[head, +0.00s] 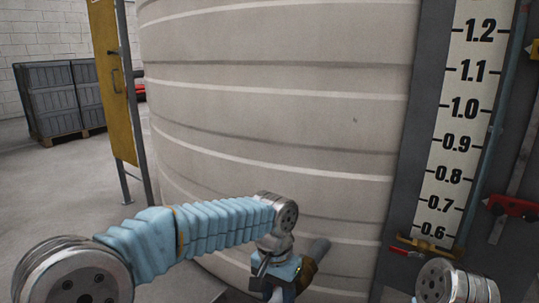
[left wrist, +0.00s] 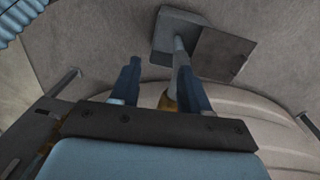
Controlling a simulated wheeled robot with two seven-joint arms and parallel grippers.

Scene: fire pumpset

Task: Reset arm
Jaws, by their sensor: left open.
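My left arm (head: 190,230) reaches in from the lower left, in front of the large ribbed tank (head: 275,120). My left gripper (left wrist: 159,68) shows in the left wrist view with its two blue fingers apart. A grey rod (left wrist: 179,58) with a yellowish part near its lower end shows beyond and between the fingers; I cannot tell whether a finger touches it.
A white level scale (head: 462,125) stands right of the tank, with a red-handled yellow fitting (head: 422,243) at its foot. A red part (head: 512,207) sits farther right. A yellow panel (head: 113,80) on grey posts stands left. Dark crates (head: 62,98) are behind, with open floor before them.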

